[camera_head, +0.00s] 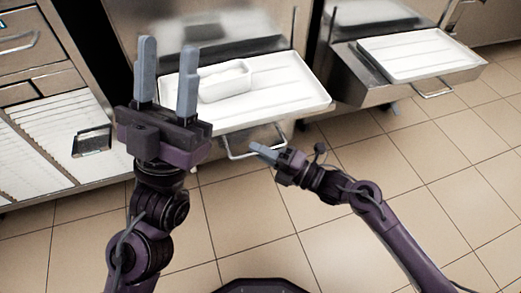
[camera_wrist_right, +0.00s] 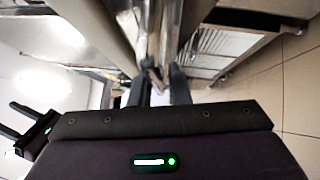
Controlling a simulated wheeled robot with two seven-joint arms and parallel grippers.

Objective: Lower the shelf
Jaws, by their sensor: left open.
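A white shelf (camera_head: 290,97) sits on the front of the middle freezer, with a white rectangular container (camera_head: 226,82) on it. A metal bar handle (camera_head: 234,154) hangs below the shelf's front. My right gripper (camera_head: 262,152) is at the handle's right part. In the right wrist view, its two fingers (camera_wrist_right: 158,88) stand apart with a metal bar in line with the gap; contact cannot be told. My left gripper (camera_head: 167,75) is open and empty, fingers pointing up, in front of the shelf's left end in the picture.
A second freezer at the right has a similar white shelf (camera_head: 420,55) with a handle (camera_head: 433,91) below it. A steel cabinet (camera_head: 35,65) with drawers and a white slatted front stands at the left. The tiled floor (camera_head: 340,150) in front is clear.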

